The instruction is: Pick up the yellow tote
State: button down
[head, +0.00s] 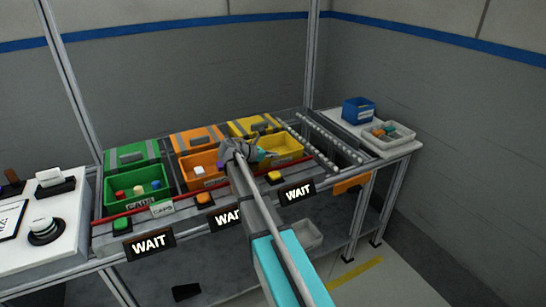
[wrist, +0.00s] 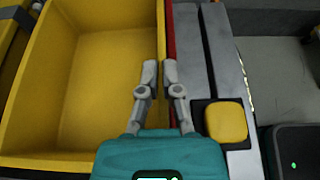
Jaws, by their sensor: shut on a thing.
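The yellow tote (head: 285,147) sits in the rightmost bay of the bench in the head view. In the wrist view the tote (wrist: 110,65) fills the left side, and the part of its inside that shows is empty. My gripper (wrist: 160,75) is shut on the tote's side wall, one finger inside and one outside, beside the red rail. In the head view my gripper (head: 261,154) is at the tote's near left edge, and my arm hides part of the tote.
An orange tote (head: 187,167) and a green tote (head: 115,190) with colored pieces stand to the left. A yellow button (wrist: 226,122) is close on the right of my gripper. Rollers (head: 320,140) lie right of the yellow tote. A blue bin (head: 358,111) stands on the right table.

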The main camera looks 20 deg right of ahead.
jog(key=shift+r, duration=0.15)
jog(key=shift+r+p, duration=0.9)
jog(key=shift+p, duration=0.2)
jog(key=s+r+p, duration=1.1)
jog(key=s, duration=0.3)
jog(key=shift+d, duration=0.3)
